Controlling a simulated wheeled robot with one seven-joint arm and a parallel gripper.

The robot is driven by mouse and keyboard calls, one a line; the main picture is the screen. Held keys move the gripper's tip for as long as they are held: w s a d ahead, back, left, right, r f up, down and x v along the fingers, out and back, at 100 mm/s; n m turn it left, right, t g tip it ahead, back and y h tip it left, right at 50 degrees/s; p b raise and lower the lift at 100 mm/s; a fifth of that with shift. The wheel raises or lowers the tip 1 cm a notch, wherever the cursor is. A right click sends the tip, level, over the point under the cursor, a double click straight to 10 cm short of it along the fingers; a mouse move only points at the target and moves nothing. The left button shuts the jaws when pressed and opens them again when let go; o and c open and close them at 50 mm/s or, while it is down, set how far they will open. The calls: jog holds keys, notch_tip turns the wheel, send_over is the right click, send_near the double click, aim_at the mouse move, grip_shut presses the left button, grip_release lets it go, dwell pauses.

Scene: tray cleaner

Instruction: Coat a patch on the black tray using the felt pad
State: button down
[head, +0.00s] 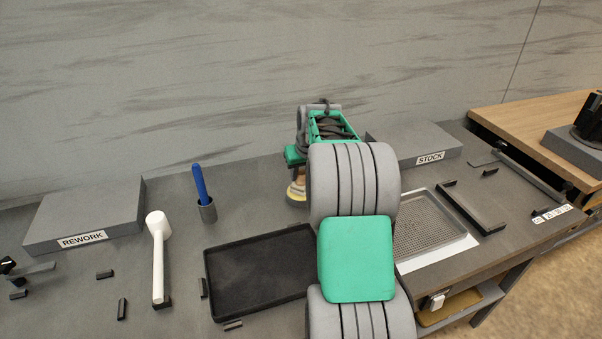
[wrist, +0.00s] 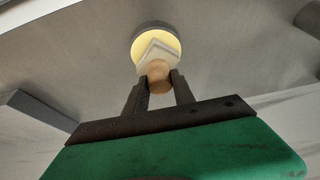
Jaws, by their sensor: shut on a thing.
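The black tray (head: 258,272) lies flat on the bench in the head view, its right end hidden behind my arm. My gripper (wrist: 162,92) is shut on the round wooden knob of the felt pad (wrist: 152,51), whose pale, square-edged body shows beyond the fingers. The pad is in front of a yellow round surface inside a grey round dish (wrist: 150,27). Whether the pad touches the yellow surface I cannot tell. In the head view the dish (head: 296,201) stands behind the tray, left of my arm, and my arm hides most of my gripper.
A blue-handled tool (head: 200,184) stands in a grey cup left of the dish. A white-headed mallet-like tool (head: 158,262) is left of the tray. The REWORK block (head: 85,210) and STOCK block (head: 420,148) stand at the back. A perforated tray (head: 432,222) lies right of my arm.

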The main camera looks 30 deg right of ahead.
aim_at(301, 172)
jog(key=shift+f+b, duration=0.35)
jog(key=shift+f, duration=0.2)
dwell(1.1)
jog(key=shift+r, duration=0.1)
jog(key=shift+r+p, duration=2.25)
jog(key=shift+r, duration=1.2)
